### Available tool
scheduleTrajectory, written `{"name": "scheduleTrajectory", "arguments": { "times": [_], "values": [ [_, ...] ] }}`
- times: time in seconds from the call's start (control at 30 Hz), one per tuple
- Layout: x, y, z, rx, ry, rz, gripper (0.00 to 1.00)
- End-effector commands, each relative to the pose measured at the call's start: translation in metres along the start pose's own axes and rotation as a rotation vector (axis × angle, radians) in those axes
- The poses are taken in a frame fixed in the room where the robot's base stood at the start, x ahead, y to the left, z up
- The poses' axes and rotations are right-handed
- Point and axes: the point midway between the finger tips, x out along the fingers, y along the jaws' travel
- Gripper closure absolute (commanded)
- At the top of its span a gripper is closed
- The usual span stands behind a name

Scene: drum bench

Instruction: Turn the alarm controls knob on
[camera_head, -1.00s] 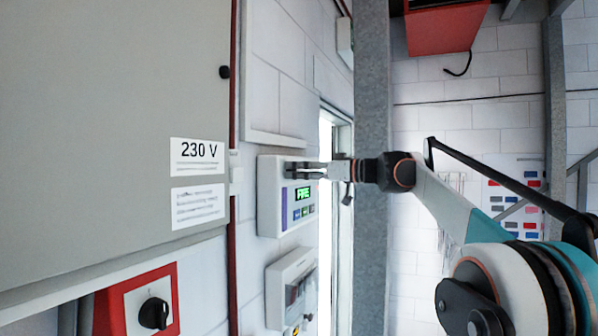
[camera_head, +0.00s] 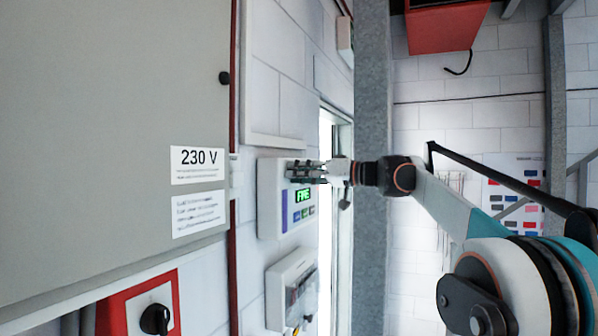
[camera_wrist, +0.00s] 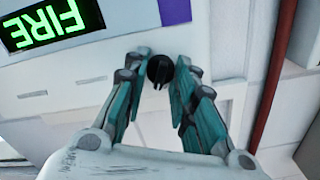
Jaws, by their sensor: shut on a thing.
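The alarm controls panel (camera_head: 270,200) is a pale box on the wall with a lit green FIRE display (camera_head: 303,195), which also shows in the wrist view (camera_wrist: 50,22). Its small round black knob (camera_wrist: 160,72) sits between my fingertips in the wrist view, with a ridge across its face. My gripper (camera_head: 293,171) is at the panel's upper part, shut on the knob, one finger on either side (camera_wrist: 162,66). In the head view the fingers hide the knob.
A grey 230 V cabinet (camera_head: 110,110) fills the left. Below it is a red box with a black rotary switch (camera_head: 155,318). Another white box (camera_head: 285,290) hangs under the panel. A grey post (camera_head: 371,110) stands right of it, behind my arm.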

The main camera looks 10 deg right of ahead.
Motion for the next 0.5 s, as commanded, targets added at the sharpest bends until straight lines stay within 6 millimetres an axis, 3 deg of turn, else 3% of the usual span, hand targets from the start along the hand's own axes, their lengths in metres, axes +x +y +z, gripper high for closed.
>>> {"name": "scheduleTrajectory", "arguments": {
  "times": [0.5],
  "values": [
    [-0.0004,0.0011,-0.0019,0.49,0.004,0.0,0.99]
  ]
}}
